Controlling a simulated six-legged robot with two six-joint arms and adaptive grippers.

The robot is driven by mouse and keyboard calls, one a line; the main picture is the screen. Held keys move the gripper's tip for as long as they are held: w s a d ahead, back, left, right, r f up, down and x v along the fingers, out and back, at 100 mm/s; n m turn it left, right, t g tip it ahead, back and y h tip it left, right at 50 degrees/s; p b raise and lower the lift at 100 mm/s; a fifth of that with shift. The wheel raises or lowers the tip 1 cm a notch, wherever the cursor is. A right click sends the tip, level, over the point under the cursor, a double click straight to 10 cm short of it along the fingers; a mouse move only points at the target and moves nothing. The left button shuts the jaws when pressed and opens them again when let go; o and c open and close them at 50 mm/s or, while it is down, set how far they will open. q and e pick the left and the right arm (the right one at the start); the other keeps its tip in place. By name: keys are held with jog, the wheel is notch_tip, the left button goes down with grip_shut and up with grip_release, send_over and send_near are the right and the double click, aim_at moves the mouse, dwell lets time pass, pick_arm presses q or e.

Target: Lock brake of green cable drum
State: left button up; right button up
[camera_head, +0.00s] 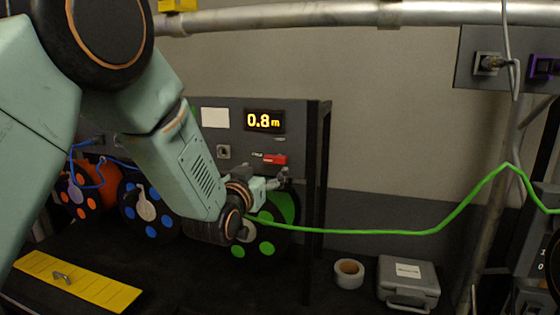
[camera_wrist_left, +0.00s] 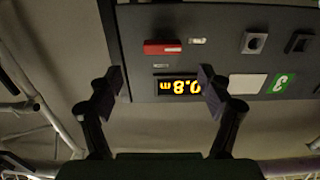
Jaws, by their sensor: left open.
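The green cable drum (camera_head: 287,207) stands below a grey panel, partly hidden behind my left arm. A green cable (camera_head: 390,233) runs from it to the right. A red lever-like part (camera_head: 275,160) sits on the panel above the drum. In the left wrist view, which is upside down, the red part (camera_wrist_left: 162,48) lies beyond the fingers. My left gripper (camera_head: 280,180) is just below the red part. Its two fingers (camera_wrist_left: 160,82) are apart with nothing between them, and they appear clear of the red part. My right gripper is out of view.
The display (camera_head: 264,121) above the red part reads 0.8 m. Blue (camera_head: 146,210) and orange (camera_head: 84,190) drums stand to the left. A yellow plate (camera_head: 100,290), a tape roll (camera_head: 348,273) and a grey case (camera_head: 408,280) lie on the dark surface. A metal pipe (camera_head: 330,15) crosses above.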

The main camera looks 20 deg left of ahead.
aim_at(274, 159)
pick_arm(q)
jog(key=w+p, duration=0.2)
jog(key=w, duration=0.5)
jog(key=shift+w, duration=0.25)
jog(key=shift+s+r, duration=0.2)
jog(key=shift+s+a, duration=0.1)
jog(key=shift+a, duration=0.05)
jog(key=shift+w+f, duration=0.2)
jog(key=shift+w, duration=0.15)
jog(key=c, duration=1.2)
jog(key=shift+o, duration=0.2)
jog(key=shift+r, duration=0.1)
